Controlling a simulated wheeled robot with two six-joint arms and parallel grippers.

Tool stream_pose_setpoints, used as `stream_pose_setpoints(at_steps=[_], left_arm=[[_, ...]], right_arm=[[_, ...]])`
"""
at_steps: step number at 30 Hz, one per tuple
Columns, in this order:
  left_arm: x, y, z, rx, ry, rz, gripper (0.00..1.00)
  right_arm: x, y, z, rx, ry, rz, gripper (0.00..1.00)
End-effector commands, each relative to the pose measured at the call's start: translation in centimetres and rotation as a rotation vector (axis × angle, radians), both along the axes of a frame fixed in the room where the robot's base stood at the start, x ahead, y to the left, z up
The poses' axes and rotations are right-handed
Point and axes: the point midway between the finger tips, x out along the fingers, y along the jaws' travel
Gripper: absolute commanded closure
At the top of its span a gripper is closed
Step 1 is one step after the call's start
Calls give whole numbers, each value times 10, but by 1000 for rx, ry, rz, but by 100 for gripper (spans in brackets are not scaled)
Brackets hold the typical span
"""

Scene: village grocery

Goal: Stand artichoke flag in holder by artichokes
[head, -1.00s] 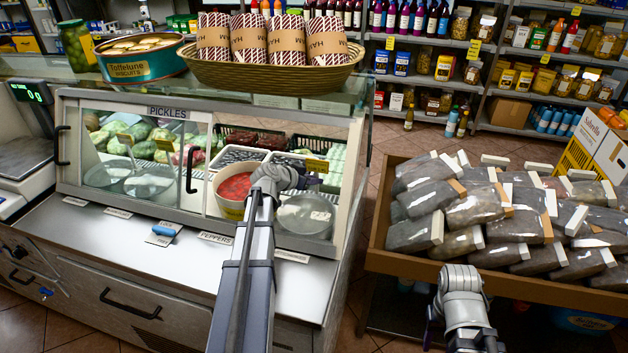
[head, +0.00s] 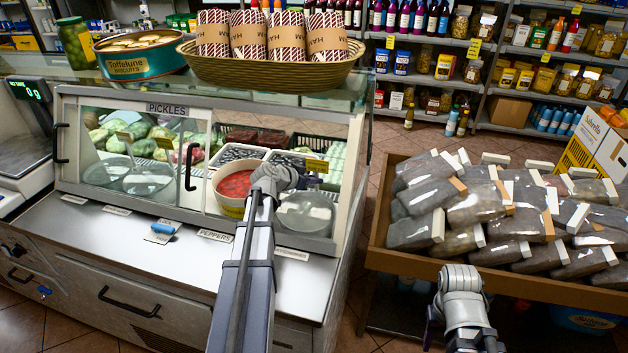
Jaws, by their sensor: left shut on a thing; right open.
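My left arm reaches over the counter into the open right half of the glass pickle case. My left gripper (head: 308,182) is shut beside the red-filled tub, its fingers small and dark. A small yellow flag (head: 317,166) shows right at its fingertips and appears to be what it holds; its print is too small to read. Green produce (head: 335,160) lies behind it at the case's right end; I cannot tell whether it is artichokes. No empty flag holder can be made out. My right gripper (head: 461,335) is open and empty at the lower edge, in front of the crate.
A tub of red food (head: 235,186) and a clear-lidded bowl (head: 305,213) stand close to my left wrist. Glass panes and the case frame (head: 352,170) surround it. A basket (head: 270,75) sits on top. A crate (head: 400,264) of packets stands right. The steel counter front is mostly clear.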

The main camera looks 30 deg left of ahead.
Motion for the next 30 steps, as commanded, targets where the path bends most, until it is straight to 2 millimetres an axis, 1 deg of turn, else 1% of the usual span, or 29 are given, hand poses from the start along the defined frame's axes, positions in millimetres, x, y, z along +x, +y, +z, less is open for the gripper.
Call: stream_pose_setpoints(at_steps=[10, 20, 21, 27, 30], left_arm=[[0, 0, 0, 0, 0, 0, 100], [0, 0, -5, 0, 0, 0, 100], [0, 0, -4, 0, 0, 0, 82], [0, 0, -4, 0, 0, 0, 60], [0, 0, -4, 0, 0, 0, 51]], right_arm=[[0, 0, 0, 0, 0, 0, 50], [0, 0, -5, 0, 0, 0, 50], [0, 0, -4, 0, 0, 0, 50], [0, 0, -4, 0, 0, 0, 50], [0, 0, -4, 0, 0, 0, 50]])
